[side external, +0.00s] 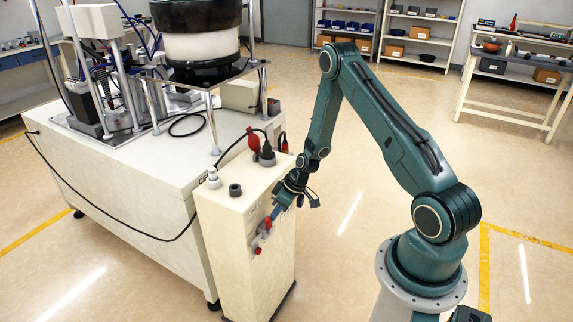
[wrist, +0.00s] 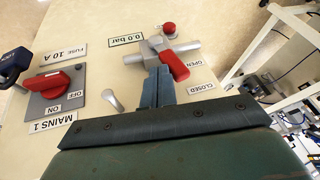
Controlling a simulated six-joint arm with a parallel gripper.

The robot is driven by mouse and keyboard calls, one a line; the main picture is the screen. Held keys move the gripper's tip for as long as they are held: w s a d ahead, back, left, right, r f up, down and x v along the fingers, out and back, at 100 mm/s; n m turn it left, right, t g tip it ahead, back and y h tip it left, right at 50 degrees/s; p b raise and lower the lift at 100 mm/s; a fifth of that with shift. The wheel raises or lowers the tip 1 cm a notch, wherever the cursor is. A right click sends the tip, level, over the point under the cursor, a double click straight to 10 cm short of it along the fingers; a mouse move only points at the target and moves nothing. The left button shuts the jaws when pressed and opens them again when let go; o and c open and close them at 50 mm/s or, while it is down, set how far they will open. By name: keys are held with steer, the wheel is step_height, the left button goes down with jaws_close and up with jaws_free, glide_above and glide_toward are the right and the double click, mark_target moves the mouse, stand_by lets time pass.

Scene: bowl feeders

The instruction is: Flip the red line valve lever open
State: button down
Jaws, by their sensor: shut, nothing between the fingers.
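In the wrist view, the red valve lever (wrist: 174,66) sits on a grey pipe fitting (wrist: 137,58) on the cream panel. It slants down to the right, its free end near the OPEN (wrist: 195,63) and CLOSED (wrist: 201,88) labels. My gripper (wrist: 158,76) is shut and empty. Its blue-grey fingertips are just left of the lever's red grip; I cannot tell whether they touch it. In the side external view, my gripper (side external: 277,214) is at the front of the cream cabinet (side external: 222,225), and its fingers partly hide the small parts there.
A red mains switch (wrist: 58,82) on a grey plate and a metal peg (wrist: 112,99) are left of my fingers. A red knob (wrist: 169,28) is beyond the lever, by a 0.0 bar label (wrist: 126,40). Open floor (side external: 345,230) lies right of the cabinet.

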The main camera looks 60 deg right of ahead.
mark_target(269, 221)
steer(key=a+n+h, duration=0.1)
steer(key=a+h, duration=0.2)
steer(key=h, duration=0.1)
steer(key=shift+a, duration=0.3)
steer(key=a+h, duration=0.1)
steer(key=h, duration=0.1)
steer(key=a+f+n+h, duration=0.1)
steer(key=a+h, duration=0.1)
steer(key=shift+f, duration=0.15)
steer(key=shift+a+f+n+t+h, duration=0.15)
steer(key=shift+a+f+h, duration=0.55)
steer(key=shift+f+h, duration=0.25)
steer(key=shift+a+f+n+t+h, duration=0.15)
steer(key=shift+a+f+h, duration=0.65)
steer(key=shift+h, duration=0.25)
steer(key=shift+f, duration=0.2)
steer(key=shift+a, duration=0.1)
steer(key=f+v, duration=0.1)
steer(key=v, duration=0.9)
steer(key=shift+a, duration=0.4)
